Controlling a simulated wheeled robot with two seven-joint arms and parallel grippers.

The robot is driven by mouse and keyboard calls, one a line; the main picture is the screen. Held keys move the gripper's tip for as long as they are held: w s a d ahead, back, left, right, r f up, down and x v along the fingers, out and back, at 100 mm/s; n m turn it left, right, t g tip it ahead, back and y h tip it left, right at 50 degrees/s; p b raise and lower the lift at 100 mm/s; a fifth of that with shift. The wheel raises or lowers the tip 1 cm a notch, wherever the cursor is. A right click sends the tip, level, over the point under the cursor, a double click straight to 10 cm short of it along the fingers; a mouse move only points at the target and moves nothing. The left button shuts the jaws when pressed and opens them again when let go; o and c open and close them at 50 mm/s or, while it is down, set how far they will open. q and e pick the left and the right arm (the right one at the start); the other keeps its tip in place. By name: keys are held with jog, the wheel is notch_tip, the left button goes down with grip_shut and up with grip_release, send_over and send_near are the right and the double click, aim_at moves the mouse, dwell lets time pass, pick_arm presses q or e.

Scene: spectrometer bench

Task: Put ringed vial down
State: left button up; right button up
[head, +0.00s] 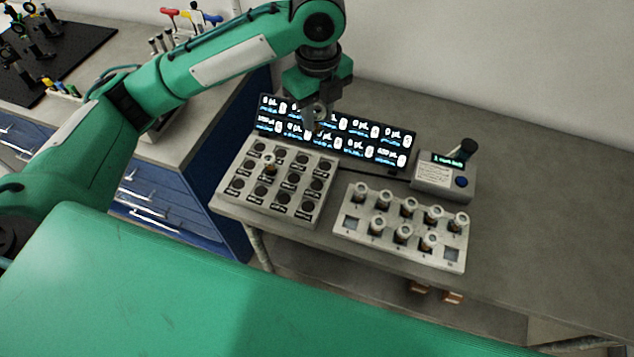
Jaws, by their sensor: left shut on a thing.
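My left gripper (318,108) hangs pointing down in front of the lit display panel, above the back right part of the labelled block. It is shut on a small vial with a pale ring-shaped top (319,113); the fingers hide part of it. The grey labelled block (262,206) has rows of dark round holes, and one vial (269,160) stands in it. The held vial appears above the block, apart from it. My right gripper is not in view.
A pale rack (400,252) with several upright vials stands right of the block. Behind are the display panel (377,141) and a small instrument (443,179) with a blue button and dark top. The bench at right is clear. A second bench (75,118) with tools lies left.

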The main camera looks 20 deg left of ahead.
pick_arm(q)
jog(key=p, duration=0.3)
send_over(317, 186)
notch_tip(317, 186, down, 14)
jog(key=f, duration=0.1)
notch_tip(317, 186, down, 4)
jog(key=shift+p, duration=0.8)
jog(key=shift+f, duration=0.4)
jog(key=shift+f, duration=0.15)
jog(key=o, duration=1)
jog(key=shift+c, duration=0.2)
